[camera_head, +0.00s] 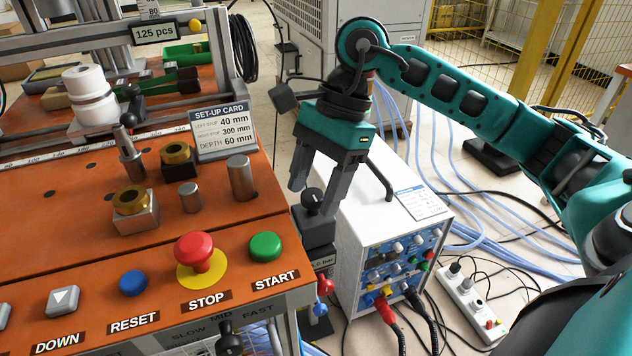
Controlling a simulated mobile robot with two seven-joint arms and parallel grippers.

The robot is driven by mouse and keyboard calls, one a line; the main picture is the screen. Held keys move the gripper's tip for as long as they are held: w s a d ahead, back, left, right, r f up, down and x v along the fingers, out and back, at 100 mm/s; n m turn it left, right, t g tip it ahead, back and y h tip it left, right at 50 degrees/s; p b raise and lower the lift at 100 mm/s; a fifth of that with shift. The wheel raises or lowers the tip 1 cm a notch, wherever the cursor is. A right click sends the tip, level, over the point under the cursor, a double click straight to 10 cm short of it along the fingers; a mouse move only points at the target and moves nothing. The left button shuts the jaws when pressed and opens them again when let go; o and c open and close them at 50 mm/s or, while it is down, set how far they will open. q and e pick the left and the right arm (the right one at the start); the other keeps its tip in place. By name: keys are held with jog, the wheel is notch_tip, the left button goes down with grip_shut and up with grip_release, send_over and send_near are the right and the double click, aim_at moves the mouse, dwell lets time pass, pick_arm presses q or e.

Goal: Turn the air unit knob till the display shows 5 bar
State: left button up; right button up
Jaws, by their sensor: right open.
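The air unit (318,234) is a dark block beside the right edge of the orange bench. Its black knob (313,201) stands on top. A small display (322,262) on its front ends in "bar", but the figure is too small and partly cut off to read. My right gripper (319,188) points down at the knob with its fingers open. One finger is on the left of the knob and the other is behind it to the right. I cannot tell whether either finger touches the knob. My left gripper is out of view.
A white power unit (375,215) with red and black cables stands close on the right. STOP (200,252) and START (266,246) buttons are on the bench edge at the left. A set-up card (222,132) stands behind them. Blue hoses cross the floor.

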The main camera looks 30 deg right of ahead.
jog(key=p+v, duration=0.2)
jog(key=v, duration=1)
jog(key=shift+d+r+p, duration=0.15)
jog(key=shift+r+p, duration=0.15)
jog(key=shift+r, duration=0.1)
